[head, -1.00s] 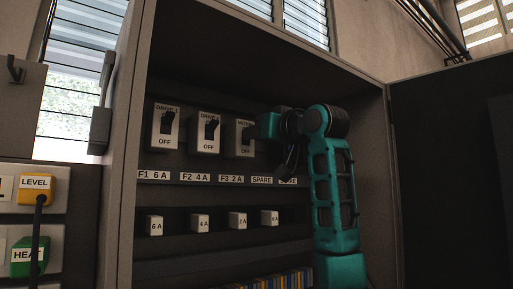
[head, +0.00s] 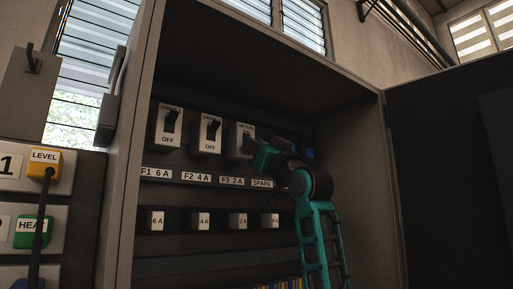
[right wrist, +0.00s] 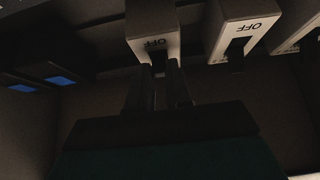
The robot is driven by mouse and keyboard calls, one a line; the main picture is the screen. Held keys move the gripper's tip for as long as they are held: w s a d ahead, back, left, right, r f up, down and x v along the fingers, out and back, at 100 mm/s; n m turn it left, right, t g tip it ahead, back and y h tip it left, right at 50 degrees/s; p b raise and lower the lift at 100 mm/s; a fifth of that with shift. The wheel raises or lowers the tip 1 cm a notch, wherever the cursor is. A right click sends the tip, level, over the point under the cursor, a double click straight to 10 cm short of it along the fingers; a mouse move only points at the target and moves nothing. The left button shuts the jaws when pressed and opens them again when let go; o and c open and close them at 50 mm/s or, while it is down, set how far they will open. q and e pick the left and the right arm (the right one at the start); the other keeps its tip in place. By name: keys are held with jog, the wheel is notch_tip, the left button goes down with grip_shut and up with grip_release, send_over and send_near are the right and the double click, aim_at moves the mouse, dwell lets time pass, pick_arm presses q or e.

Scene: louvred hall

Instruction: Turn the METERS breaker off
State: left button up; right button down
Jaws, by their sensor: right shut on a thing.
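The METERS breaker (head: 238,138) is a pale plate with a dark lever, the rightmost of three labelled breakers in the cabinet. My right gripper (head: 252,146) is at it, coming from the lower right, and covers the lower right part of the plate, including the OFF mark. In the right wrist view the METERS breaker (right wrist: 152,20) appears upside down with its OFF mark showing. The right gripper (right wrist: 161,72) there is shut on its dark lever. The lever's exact position is hard to tell. My left gripper is not in view.
Two DRIVE breakers (head: 167,127) (head: 207,134) stand to the left, levers up. Below are a label strip (head: 190,176) and several fuses (head: 155,221). The cabinet's right wall (head: 360,190) and open dark door (head: 450,170) bound the right side.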

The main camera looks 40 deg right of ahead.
jog(key=c, duration=1)
grip_release()
jog(key=shift+c, duration=0.2)
jog(key=b+v, duration=0.2)
jog(key=v, duration=1.1)
jog(key=shift+b, duration=0.4)
jog(key=shift+w, duration=0.1)
